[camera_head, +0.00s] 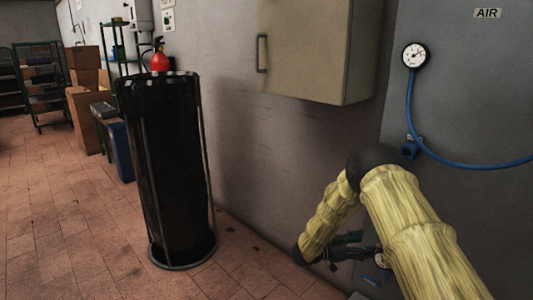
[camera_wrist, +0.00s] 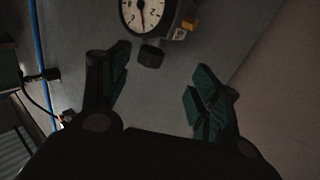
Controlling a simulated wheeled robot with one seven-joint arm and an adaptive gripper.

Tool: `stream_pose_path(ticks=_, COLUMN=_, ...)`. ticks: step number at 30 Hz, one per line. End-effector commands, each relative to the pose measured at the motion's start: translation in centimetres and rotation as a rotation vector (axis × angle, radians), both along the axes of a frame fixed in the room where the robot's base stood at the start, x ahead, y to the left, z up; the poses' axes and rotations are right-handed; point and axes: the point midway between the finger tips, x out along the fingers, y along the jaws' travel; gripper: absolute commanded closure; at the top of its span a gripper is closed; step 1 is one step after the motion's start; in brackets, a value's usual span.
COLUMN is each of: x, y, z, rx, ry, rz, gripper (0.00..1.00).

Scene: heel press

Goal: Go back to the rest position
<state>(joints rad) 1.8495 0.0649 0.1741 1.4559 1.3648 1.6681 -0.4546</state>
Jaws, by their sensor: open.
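My arm, in a yellow sleeve, reaches up from the lower right in the head view and bends down to the left. My gripper (camera_head: 347,245) shows partly behind the arm, low beside the grey wall. In the wrist view my gripper (camera_wrist: 160,95) has its two green-padded fingers spread wide, with nothing between them. A round white gauge with a dark body (camera_wrist: 145,15) is beyond the fingertips at the top of that view, apart from them.
A wall gauge (camera_head: 415,56) with a blue hose (camera_head: 450,163) is at right. A beige cabinet (camera_head: 315,50) hangs on the wall. A black bin (camera_head: 172,165) stands at left, with a red extinguisher (camera_head: 159,60) behind. The tiled floor (camera_head: 60,230) at far left is clear.

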Motion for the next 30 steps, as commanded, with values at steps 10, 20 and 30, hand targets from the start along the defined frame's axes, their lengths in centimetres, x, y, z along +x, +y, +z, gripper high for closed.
stream_pose_path(ticks=10, x=-7.2, y=3.9, z=-13.9, rx=0.213, ry=0.282, rz=0.551, gripper=0.37)
stream_pose_path(ticks=20, x=-22.2, y=9.8, z=-23.6, rx=0.561, ry=0.635, rz=0.884, gripper=0.37)
stream_pose_path(ticks=30, x=-40.0, y=14.4, z=-26.0, rx=0.908, ry=0.977, rz=1.031, gripper=0.37)
